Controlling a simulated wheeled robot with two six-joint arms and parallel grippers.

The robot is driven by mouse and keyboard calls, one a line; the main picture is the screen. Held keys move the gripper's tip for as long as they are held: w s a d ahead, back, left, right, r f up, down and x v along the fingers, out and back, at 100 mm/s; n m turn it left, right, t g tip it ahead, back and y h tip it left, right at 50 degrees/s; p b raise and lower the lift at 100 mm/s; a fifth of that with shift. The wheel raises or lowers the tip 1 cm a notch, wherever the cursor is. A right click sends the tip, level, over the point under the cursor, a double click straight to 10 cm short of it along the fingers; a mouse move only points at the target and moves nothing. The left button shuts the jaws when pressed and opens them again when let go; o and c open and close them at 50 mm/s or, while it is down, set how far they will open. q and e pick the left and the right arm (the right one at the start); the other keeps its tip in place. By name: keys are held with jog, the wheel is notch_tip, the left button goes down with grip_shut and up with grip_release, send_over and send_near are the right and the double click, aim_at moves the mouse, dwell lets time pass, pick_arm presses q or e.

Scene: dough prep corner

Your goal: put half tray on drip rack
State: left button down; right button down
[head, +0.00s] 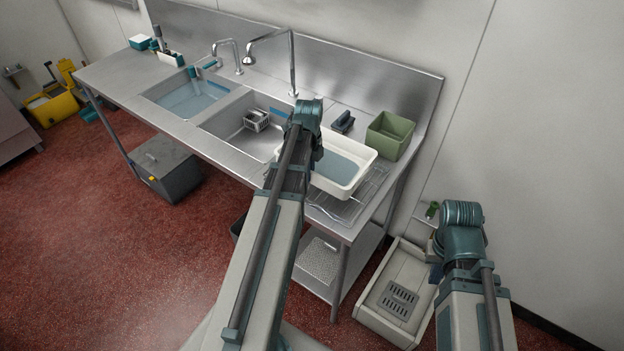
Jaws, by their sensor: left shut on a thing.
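The half tray (347,171) is a white rectangular pan with a blue-grey inside, at the right end of the steel counter. The drip rack (369,190) is a wire rack at the counter's right end, and its right and near parts show past the tray. The tray overlaps the rack in the picture; I cannot tell whether it touches it. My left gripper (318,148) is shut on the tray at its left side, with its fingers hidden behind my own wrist. My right gripper (447,236) is right of the counter, away from the tray, its fingers hidden.
A green bin (389,136) and a dark object (343,122) stand behind the tray. A floor sink (381,321) lies below right.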

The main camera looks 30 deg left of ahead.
pick_arm(q)
jog(key=shift+w, duration=0.15)
jog(key=f+b, duration=0.1)
jog(key=f, duration=0.1)
jog(key=w+f+b, duration=0.1)
jog(key=b, duration=0.1)
jog(key=shift+d+f+b, duration=0.15)
jog(key=shift+f+b, duration=0.15)
jog(key=shift+f, duration=0.05)
jog(key=shift+f, duration=0.2)
jog(key=c, duration=1)
grip_release()
jog(key=shift+r, duration=0.1)
jog(key=shift+r, duration=0.15)
notch_tip(320, 180, up, 12)
jog(key=p, duration=1.2)
